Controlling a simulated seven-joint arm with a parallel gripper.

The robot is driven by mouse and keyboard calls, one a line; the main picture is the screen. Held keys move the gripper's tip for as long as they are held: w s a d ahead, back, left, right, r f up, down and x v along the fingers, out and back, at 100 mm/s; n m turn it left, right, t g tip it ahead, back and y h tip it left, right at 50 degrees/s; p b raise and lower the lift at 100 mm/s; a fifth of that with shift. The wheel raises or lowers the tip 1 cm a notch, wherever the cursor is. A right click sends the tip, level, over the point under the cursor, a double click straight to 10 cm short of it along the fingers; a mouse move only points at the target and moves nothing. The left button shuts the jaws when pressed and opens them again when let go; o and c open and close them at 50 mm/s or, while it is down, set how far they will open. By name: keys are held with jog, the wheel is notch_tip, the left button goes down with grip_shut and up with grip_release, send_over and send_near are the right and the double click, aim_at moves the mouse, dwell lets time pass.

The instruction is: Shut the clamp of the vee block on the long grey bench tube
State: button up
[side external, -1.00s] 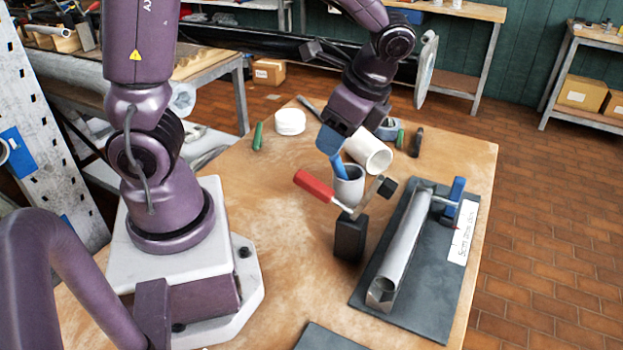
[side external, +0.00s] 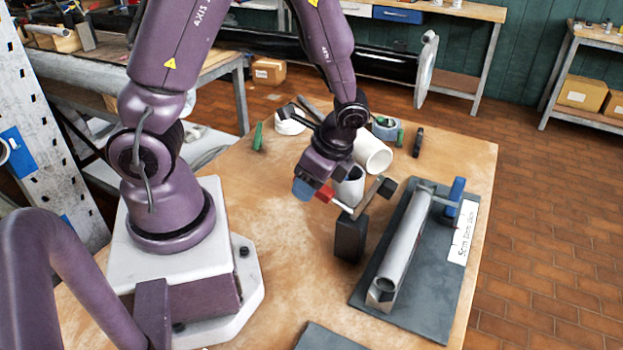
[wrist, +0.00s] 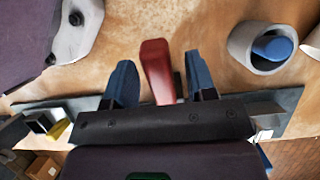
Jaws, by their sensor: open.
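The clamp has a red handle (side external: 325,193) reaching left and a metal arm with a black tip (side external: 388,187) angled up to the right. It stands on a dark block (side external: 350,238). The long grey tube (side external: 408,240) lies lengthwise to the right of it, on a dark plate (side external: 420,312); the black tip looks raised and apart from it. My gripper (side external: 308,190) is low at the handle's free end. In the wrist view, its two blue fingers (wrist: 160,72) are open, with the red handle (wrist: 155,62) between them and gaps on both sides.
A blue upright part (side external: 456,190) stands at the plate's far right. The table's left middle is bare.

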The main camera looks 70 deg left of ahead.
grip_shut()
